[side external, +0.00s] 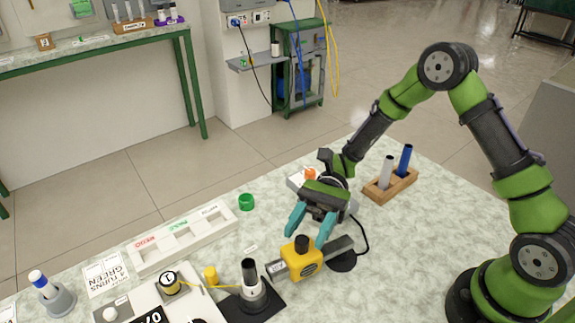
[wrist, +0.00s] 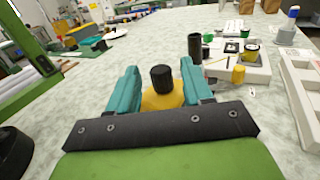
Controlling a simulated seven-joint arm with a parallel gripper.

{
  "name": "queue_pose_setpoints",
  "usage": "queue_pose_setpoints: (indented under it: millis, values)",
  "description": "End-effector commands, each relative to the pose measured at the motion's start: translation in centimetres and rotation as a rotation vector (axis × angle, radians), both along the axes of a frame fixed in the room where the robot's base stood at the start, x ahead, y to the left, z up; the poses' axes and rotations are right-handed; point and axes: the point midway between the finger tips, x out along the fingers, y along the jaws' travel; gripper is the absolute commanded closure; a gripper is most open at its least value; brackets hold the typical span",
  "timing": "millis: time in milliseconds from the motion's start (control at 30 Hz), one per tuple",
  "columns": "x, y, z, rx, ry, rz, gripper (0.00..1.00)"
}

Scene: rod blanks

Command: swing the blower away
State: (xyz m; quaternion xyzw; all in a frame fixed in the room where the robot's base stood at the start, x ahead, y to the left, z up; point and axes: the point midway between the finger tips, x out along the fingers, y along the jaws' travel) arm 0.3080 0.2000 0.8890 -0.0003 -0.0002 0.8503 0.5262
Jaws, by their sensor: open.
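The blower (side external: 301,260) has a yellow body with an upright black knob (side external: 301,242) on top and a grey barrel running to the right. Its grey left end is close to a dark upright tube (side external: 249,272) in a pale holder. In the wrist view the yellow body (wrist: 162,98) and black knob (wrist: 162,78) lie between my teal fingers. My gripper (side external: 307,238) is open, tilted down over the blower, with a fingertip on each side of the knob. I cannot tell whether the fingers touch it. The body's lower part is hidden in the wrist view.
A black cable (side external: 363,238) curves behind the blower near a dark round base (side external: 342,262). A wooden rack (side external: 391,185) holds a white and a blue rod at the back right. A white sorting tray (side external: 183,238) lies left. The table's front right is clear.

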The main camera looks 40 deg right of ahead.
Motion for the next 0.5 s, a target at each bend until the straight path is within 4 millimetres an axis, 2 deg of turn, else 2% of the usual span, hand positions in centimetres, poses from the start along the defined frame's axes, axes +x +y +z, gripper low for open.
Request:
queue_pose_setpoints:
  millis: [200, 500]
  values:
    - [-1.0, 2.1, 0.0, 0.0, 0.0, 0.001, 0.5]
    - [-1.2, 2.4, 0.0, 0.0, 0.0, -0.001, 0.5]
